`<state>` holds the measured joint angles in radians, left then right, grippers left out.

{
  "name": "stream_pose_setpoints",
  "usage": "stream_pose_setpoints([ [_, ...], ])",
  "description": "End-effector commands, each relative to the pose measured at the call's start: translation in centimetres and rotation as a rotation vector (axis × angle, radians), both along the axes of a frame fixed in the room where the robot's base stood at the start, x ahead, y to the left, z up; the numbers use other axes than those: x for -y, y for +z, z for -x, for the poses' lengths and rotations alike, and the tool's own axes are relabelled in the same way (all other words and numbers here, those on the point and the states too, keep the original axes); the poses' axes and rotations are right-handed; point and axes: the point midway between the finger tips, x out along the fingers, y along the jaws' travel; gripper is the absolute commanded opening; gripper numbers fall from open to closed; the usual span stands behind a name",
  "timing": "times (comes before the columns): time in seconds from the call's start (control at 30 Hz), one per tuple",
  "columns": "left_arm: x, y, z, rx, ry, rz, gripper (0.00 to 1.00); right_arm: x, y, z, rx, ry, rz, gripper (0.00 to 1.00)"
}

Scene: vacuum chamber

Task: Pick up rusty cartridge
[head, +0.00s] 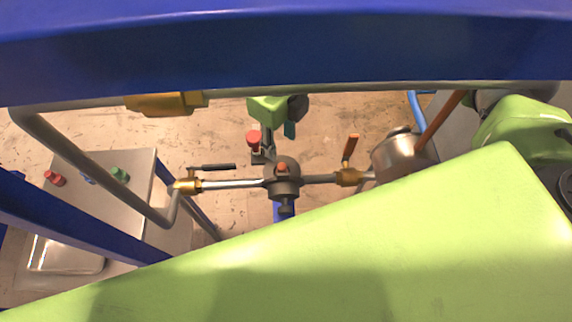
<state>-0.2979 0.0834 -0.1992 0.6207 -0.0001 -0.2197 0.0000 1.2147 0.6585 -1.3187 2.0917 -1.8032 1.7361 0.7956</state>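I cannot make out a rusty cartridge for certain. A small red-topped cylinder (253,138) shows in the middle of the head view, close beside the dark parts of my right gripper (263,156). The gripper hangs below a small green wrist part, above and behind the pipe joint. It is small and partly hidden, so I cannot tell whether its fingers are open or touch the cylinder. My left gripper is not in view.
A pipe with a round dark fitting (283,180), a black-handled valve (212,167) and an orange-handled valve (350,150) crosses the middle. A metal vessel (398,155) stands right. A blue beam (280,50) spans the top.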

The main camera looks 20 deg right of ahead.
Motion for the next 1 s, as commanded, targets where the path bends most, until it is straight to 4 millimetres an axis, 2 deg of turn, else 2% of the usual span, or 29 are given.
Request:
stream_pose_setpoints([
  [0.1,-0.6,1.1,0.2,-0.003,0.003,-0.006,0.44,0.1,-2.2,0.1,-0.007,-0.003,0.0,0.36],
  [0.3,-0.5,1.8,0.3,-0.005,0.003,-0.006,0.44,0.0,-5.2,0.0,-0.003,-0.003,-0.001,0.36],
  [0.47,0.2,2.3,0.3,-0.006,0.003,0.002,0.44,0.0,-6.0,0.0,-0.002,-0.002,-0.002,0.36],
  [0.7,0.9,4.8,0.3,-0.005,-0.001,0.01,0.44,0.1,-8.5,0.3,-0.005,-0.003,-0.002,0.36],
  [0.8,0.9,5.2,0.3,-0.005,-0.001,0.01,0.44,0.1,-10.0,0.2,-0.004,-0.004,-0.003,0.36],
  [1.0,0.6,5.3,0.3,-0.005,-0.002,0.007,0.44,0.1,-11.1,0.2,-0.001,-0.002,-0.004,0.36],
])
